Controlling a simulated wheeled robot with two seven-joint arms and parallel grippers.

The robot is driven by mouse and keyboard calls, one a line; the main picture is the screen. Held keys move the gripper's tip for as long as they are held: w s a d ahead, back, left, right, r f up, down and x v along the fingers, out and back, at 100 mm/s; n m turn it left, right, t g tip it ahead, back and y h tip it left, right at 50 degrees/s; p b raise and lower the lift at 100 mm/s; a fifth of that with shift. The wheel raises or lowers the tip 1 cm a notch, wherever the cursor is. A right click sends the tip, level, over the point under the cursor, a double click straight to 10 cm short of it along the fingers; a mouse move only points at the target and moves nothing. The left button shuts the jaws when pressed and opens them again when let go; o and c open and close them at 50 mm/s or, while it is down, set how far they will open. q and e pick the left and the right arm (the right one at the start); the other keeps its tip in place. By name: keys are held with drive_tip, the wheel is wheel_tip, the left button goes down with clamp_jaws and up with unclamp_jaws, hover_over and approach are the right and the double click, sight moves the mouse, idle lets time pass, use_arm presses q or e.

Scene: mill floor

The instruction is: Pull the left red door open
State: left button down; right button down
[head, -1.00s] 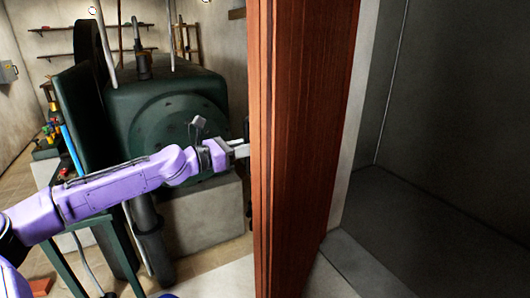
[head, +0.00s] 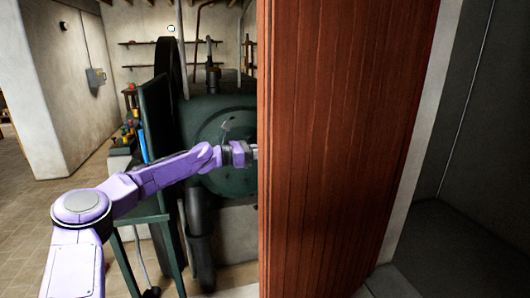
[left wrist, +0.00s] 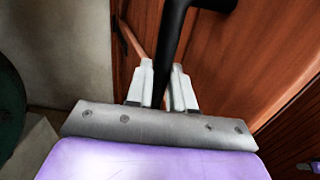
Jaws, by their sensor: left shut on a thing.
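The red-brown wooden door (head: 340,150) stands ajar in the head view, with its plank face turned toward me and its free edge at the left. My left gripper (head: 254,152) reaches behind that free edge, so its fingertips are partly hidden there. In the left wrist view my left gripper (left wrist: 161,75) is shut on a black door handle (left wrist: 172,40), with a pale finger on each side of the bar. The door also fills much of the left wrist view (left wrist: 245,45). The handle is hidden behind the door in the head view.
A large dark green machine (head: 215,110) stands behind my left arm, left of the door. A green stand (head: 120,265) with small items is beside it. Tiled floor (head: 35,220) is open at far left. A grey wall (head: 480,120) is at right.

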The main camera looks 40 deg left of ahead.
use_arm(q)
drive_tip(key=shift+d+r, duration=0.1)
drive_tip(key=shift+r, duration=0.1)
drive_tip(key=c, duration=1.1)
unclamp_jaws()
drive_tip(key=shift+w, duration=0.15)
drive_tip(key=shift+w+d+f, duration=0.15)
drive_tip(key=shift+w+d, duration=0.15)
drive_tip(key=shift+b+v, duration=0.7)
drive_tip(key=shift+v, duration=4.55)
